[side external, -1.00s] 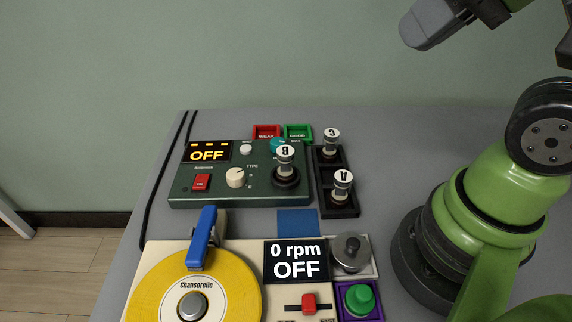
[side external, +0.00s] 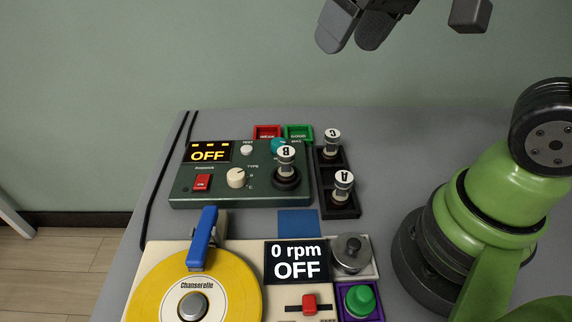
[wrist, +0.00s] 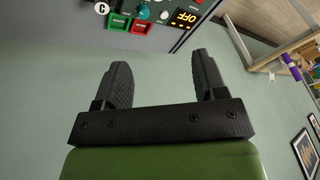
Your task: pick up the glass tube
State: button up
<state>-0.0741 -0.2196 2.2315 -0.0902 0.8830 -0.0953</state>
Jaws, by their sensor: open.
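Three glass tubes with white lettered tops show in the side external view. Tube B (side external: 286,157) stands upright in the socket of the green tester box (side external: 222,190). Tube A (side external: 343,184) and tube C (side external: 331,141) stand upright in a black rack (side external: 352,209) to its right. My gripper (side external: 345,48) is high above the table near the top of the view, well clear of every tube. Its two fingers also show apart and empty in the wrist view (wrist: 162,80). The wrist view shows the top of tube C (wrist: 101,8) at its upper edge.
A red bin (side external: 267,131) and a green bin (side external: 299,131) sit behind the tester, whose display reads OFF. A turntable with a yellow record (side external: 239,290) and a blue arm (side external: 202,238) is in front. A blue mat (side external: 297,222) lies between. The grey table (side external: 430,135) is clear behind the rack.

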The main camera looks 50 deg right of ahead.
aim_at(286, 151)
jog(key=w+f+n+g, duration=0.1)
jog(key=w+f, duration=0.2)
jog(key=f, duration=0.3)
jog(key=w+a+f+n+g+h, duration=0.1)
jog(key=w+f, duration=0.1)
jog(key=f, duration=0.4)
jog(key=w+a+f+n+g, duration=0.1)
jog(key=w+f+g, duration=0.1)
jog(key=f, duration=0.3)
jog(key=shift+w+a+f+n, duration=0.1)
jog(key=shift+w+f+n, duration=0.1)
jog(key=shift+w, duration=0.25)
jog(key=shift+w+a+f+n, duration=0.1)
jog(key=shift+w+f+n, duration=0.1)
jog(key=shift+w, duration=0.2)
jog(key=f, duration=0.5)
jog(key=shift+s+a+f, duration=0.15)
jog(key=shift+s+f, duration=0.15)
jog(key=shift+c, duration=0.5)
jog(key=c, duration=0.9)
